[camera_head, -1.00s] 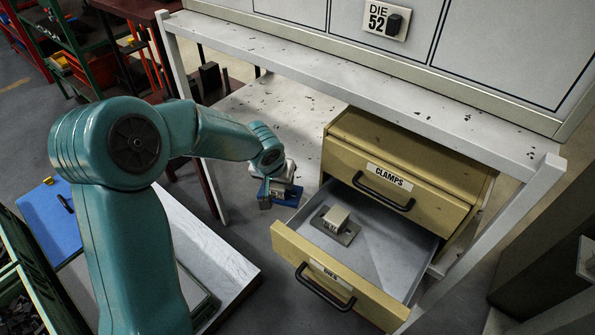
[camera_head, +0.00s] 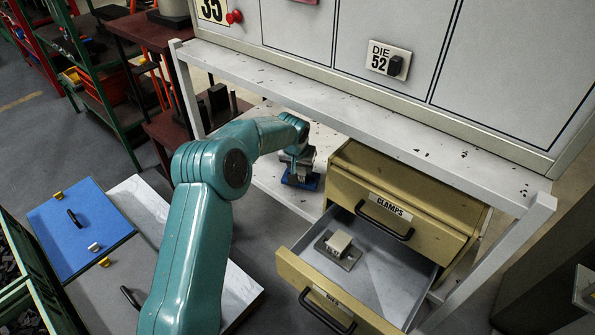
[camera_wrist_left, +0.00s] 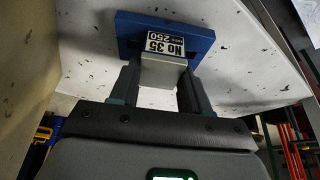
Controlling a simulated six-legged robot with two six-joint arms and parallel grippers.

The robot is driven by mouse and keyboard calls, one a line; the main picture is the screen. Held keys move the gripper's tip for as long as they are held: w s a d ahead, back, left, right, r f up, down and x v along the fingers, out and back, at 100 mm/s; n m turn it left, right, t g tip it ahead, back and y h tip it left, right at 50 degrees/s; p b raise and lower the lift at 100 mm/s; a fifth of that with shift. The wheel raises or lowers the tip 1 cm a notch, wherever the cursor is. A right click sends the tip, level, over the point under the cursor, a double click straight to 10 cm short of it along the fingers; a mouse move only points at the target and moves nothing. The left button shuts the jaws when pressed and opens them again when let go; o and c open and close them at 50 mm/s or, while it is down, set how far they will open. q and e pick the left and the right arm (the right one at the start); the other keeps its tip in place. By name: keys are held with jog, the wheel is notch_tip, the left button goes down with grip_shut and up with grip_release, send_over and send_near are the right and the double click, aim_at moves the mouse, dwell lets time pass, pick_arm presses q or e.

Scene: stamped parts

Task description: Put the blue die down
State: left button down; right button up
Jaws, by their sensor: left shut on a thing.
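The blue die (camera_head: 301,181) is a blue plate with a grey block on it. It is over the white speckled lower shelf (camera_head: 262,181) of the bench, left of the drawer cabinet. In the left wrist view the blue die (camera_wrist_left: 188,32) shows a label reading "No 35" and "250". My left gripper (camera_head: 298,166) is shut on the grey block, with one finger on each side in the left wrist view (camera_wrist_left: 162,72). I cannot tell whether the plate touches the shelf. My right gripper is not in view.
A tan cabinet (camera_head: 345,165) labelled CLAMPS stands right of the die. Its lower drawer (camera_head: 385,285) is open with a grey die (camera_head: 338,250) inside. The bench's white front rail (camera_head: 350,117) runs above the shelf. A bench leg (camera_head: 188,92) stands at left.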

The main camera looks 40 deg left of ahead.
pick_arm(q)
jog(key=shift+w+a+r, duration=0.2)
jog(key=shift+w, duration=0.4)
jog(key=shift+s+f, duration=0.1)
jog(key=shift+f, duration=0.6)
jog(key=shift+f, duration=0.25)
jog(key=c, duration=0.5)
grip_release()
jog(key=shift+s+d, duration=0.1)
jog(key=shift+s, duration=0.05)
